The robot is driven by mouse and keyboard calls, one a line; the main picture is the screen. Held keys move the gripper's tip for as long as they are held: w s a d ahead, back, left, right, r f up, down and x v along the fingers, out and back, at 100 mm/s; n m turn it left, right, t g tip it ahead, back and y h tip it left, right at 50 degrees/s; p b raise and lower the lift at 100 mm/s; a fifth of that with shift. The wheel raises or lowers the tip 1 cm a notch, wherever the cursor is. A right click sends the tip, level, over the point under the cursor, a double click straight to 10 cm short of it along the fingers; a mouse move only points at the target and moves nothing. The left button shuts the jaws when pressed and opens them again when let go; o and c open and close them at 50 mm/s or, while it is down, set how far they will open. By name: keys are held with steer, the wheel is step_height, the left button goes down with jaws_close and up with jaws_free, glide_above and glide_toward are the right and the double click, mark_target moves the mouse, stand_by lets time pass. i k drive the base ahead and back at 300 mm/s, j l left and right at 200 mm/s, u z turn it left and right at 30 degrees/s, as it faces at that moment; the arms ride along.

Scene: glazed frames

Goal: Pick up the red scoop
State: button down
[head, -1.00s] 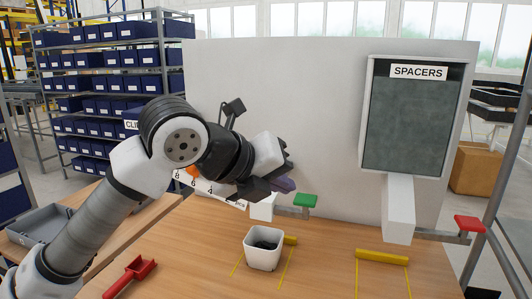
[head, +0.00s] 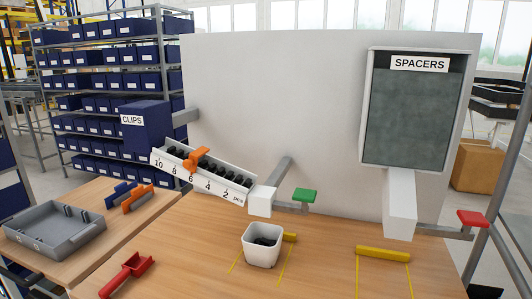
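The red scoop (head: 127,275) lies on the wooden table at the lower left of the head view. Its square cup end points up and to the right, and its handle runs down to the left. Nothing touches it from above. My gripper and arm are out of the head view, so I cannot see whether the gripper is open or shut.
A white cup (head: 262,247) with dark pieces stands right of the scoop. The numbered chute (head: 205,178) and spacers bin (head: 418,115) stand behind. Table around the scoop is clear.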

mark_target(135, 265)
steer(key=j+z, duration=0.15)
steer(key=j, duration=0.35)
steer(key=k+j+z, duration=0.1)
steer(key=j, duration=0.4)
steer(key=j+z, duration=0.15)
steer(key=j, duration=0.35)
steer(key=k+j+z, duration=0.15)
steer(key=j, duration=0.35)
steer(key=i, duration=0.5)
